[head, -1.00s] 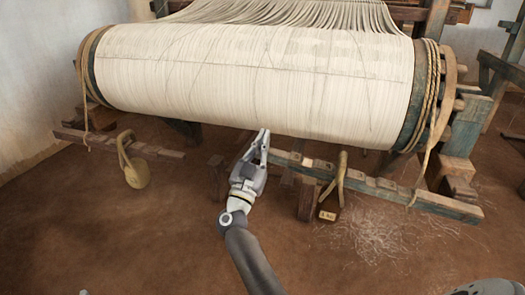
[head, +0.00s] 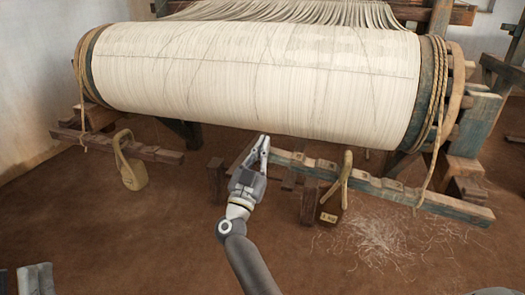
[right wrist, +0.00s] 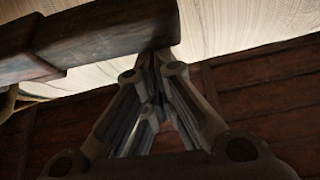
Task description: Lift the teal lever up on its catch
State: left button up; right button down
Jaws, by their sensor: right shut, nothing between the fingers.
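The teal lever (head: 440,202) is a long worn wooden bar below the cloth roll. It runs from the middle of the head view down to the right, with notches along its top. My right gripper (head: 264,146) is shut and empty at the lever's left end. In the right wrist view the fingertips (right wrist: 155,60) overlap the underside of the bar's end (right wrist: 105,42); I cannot tell whether they touch. The catch cannot be made out clearly.
A wide roll of pale warp (head: 260,80) lies just above the lever. A weight marked with a label (head: 330,205) hangs from the lever on a hook. A rounded weight (head: 132,172) hangs from another bar (head: 150,153) at left. Short posts (head: 217,182) stand nearby. The front floor is open.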

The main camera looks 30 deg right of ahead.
pick_arm(q)
jog(key=shift+s+r+t+h, duration=0.3)
jog(key=shift+s+r, duration=0.05)
pick_arm(e)
jog(key=shift+f, duration=0.1)
pick_arm(q)
jog(key=shift+w+d+f+g+y+p, duration=0.1)
jog(key=shift+w+f+g+y+p, duration=0.2)
jog(key=shift+w+f+g, duration=0.55)
jog(key=shift+w+f+g+y+p, duration=0.15)
jog(key=shift+w+f+g+y, duration=0.15)
jog(key=shift+w+f+g, duration=0.45)
pick_arm(e)
jog(key=shift+w+a+f+n, duration=0.1)
jog(key=shift+f+n, duration=0.2)
jog(key=shift+f, duration=0.65)
pick_arm(q)
jog(key=shift+s+f, duration=0.15)
jog(key=shift+f, duration=0.1)
